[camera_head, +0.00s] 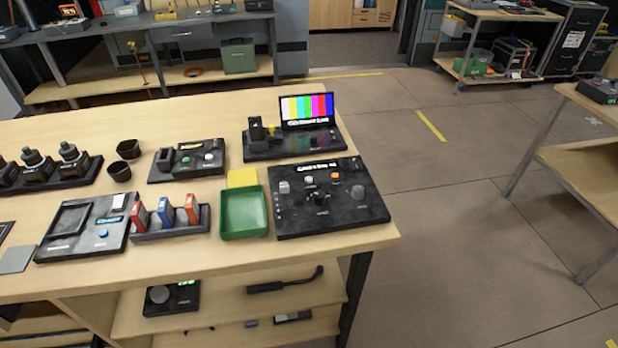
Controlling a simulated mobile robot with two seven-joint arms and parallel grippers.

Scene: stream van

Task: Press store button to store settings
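A label reading store is too small to make out on any panel. A large black control panel (330,196) lies at the right end of the wooden table, with a lit display, an orange button (335,177), pale buttons and dark knobs. A black panel (88,227) at the left has a blue display and a blue button (102,233). Neither of my grippers is in view.
On the table (200,262) stand a colour-bar monitor (307,107), a green tray (244,212), a yellow pad (241,178), a rack of red, blue and orange cartridges (170,222) and black cups (128,149).

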